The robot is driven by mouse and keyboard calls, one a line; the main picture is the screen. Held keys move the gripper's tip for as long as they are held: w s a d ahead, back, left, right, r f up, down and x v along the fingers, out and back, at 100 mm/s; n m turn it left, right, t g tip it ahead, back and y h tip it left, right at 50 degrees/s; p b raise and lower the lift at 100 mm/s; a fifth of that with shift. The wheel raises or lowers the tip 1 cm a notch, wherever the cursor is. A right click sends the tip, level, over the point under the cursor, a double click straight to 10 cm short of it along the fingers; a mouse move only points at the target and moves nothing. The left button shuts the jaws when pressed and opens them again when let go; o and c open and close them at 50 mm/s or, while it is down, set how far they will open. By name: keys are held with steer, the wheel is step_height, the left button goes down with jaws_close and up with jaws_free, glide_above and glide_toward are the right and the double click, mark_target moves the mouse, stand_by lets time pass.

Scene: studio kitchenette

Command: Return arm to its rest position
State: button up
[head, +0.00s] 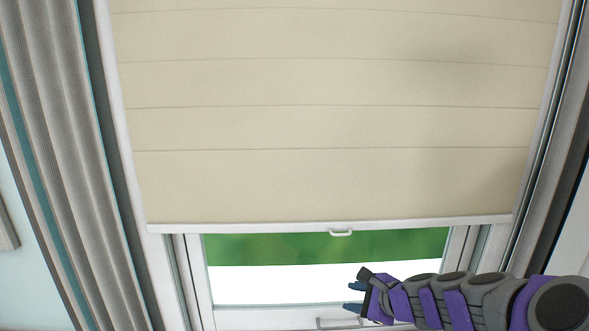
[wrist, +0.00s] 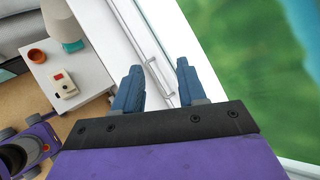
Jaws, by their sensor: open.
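My arm reaches in from the lower right in the head view, stretched leftward in front of the lower window. My gripper (head: 355,296) is at its left end, below the blind's bottom bar. In the wrist view my gripper (wrist: 157,80) has its two blue fingers spread apart with nothing between them. A white window handle (wrist: 158,78) shows beyond the gap between the fingers; I cannot tell how far away it is.
A beige blind (head: 330,110) covers most of the window, with a small pull (head: 341,233) on its bar. A grey curtain (head: 70,120) hangs at left. The wrist view shows a white side table (wrist: 85,75) with a lamp (wrist: 66,28), an orange bowl (wrist: 37,56) and a small beige device (wrist: 62,83).

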steer(key=s+a+f+n+g+b, duration=0.35)
steer(key=s+a+n, duration=0.2)
steer(key=s, duration=0.35)
steer(key=s+a+f+n+g+b, duration=0.25)
steer(key=s+a+f+n, duration=0.2)
steer(key=s+n, duration=0.35)
steer(key=s+d+f+n+g+h+b, duration=0.2)
steer(key=s+d+f+n+h+b, duration=0.1)
steer(key=s, duration=0.7)
steer(key=s+d+f+n+g+h+b, duration=0.2)
steer(key=s+d, duration=0.4)
steer(key=s, duration=0.5)
step_height(320, 180, down, 2)
steer(key=shift+s+f+n+h+b, duration=0.25)
steer(key=shift+n+h+b, duration=0.5)
steer(key=shift+b, duration=0.1)
steer(key=shift+d, duration=0.1)
steer(key=shift+c, duration=0.2)
